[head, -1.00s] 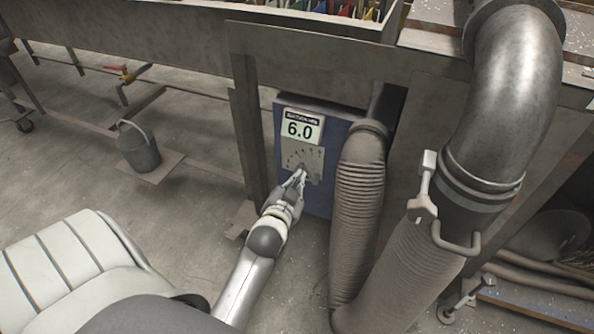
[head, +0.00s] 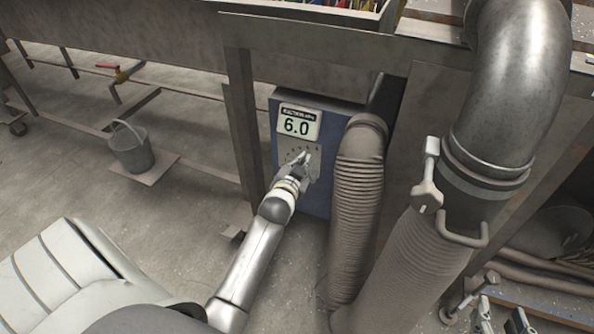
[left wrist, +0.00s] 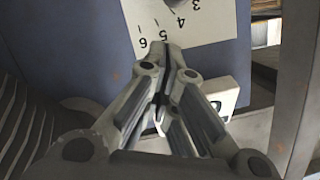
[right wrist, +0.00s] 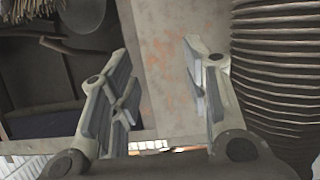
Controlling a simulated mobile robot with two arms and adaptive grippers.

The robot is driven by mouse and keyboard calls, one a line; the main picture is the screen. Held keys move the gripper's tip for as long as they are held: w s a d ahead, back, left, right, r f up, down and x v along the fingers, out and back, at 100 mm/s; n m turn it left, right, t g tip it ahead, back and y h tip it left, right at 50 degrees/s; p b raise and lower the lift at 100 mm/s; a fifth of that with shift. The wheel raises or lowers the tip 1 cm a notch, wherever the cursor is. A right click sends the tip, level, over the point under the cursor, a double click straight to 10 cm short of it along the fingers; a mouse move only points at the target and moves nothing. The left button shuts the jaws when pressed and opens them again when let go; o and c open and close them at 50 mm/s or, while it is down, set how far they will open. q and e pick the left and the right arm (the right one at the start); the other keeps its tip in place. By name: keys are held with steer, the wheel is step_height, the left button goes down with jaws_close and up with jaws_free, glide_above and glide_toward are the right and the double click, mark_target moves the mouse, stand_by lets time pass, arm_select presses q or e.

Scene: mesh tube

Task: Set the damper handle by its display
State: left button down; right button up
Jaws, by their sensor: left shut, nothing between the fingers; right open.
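A blue box (head: 318,200) carries a white display (head: 298,122) reading 6.0. Below it is a numbered scale plate (head: 318,167), largely covered by my left gripper (head: 308,155). In the left wrist view, the scale plate (left wrist: 200,20) shows upside-down numbers 3 to 6. My left gripper (left wrist: 162,48) is shut and empty, its tips over the plate near the 5. A lever with pale ends (head: 428,170) sits on the large pipe; I cannot tell whether it is the damper handle. My right gripper (head: 500,322) is open and empty at the lower right, away from the box.
A ribbed hose (head: 358,220) stands just right of the box, and a thicker hose (head: 415,260) hangs from the metal pipe (head: 512,85). A steel post (head: 240,140) stands left of the box.

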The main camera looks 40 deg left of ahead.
arm_select(q)
steer(key=shift+s+a+f+b, duration=0.1)
steer(key=shift+a+f+b, duration=0.2)
steer(key=shift+f, duration=0.35)
steer(key=shift+s+a+f+b, duration=0.1)
steer(key=shift+a+f+b, duration=0.15)
steer(key=shift+f, duration=0.35)
arm_select(e)
steer(key=shift+w+a+r+t+y, duration=0.2)
steer(key=shift+w+r+t, duration=0.25)
steer(key=shift+r, duration=0.45)
steer(key=shift+w+a+r+t+y, duration=0.15)
steer(key=shift+w+a+r+t, duration=0.1)
steer(key=shift+r+t, duration=0.6)
steer(key=shift+w+a+r+t+y, duration=0.2)
steer(key=shift+w+r+t, duration=0.15)
steer(key=shift+r, duration=0.65)
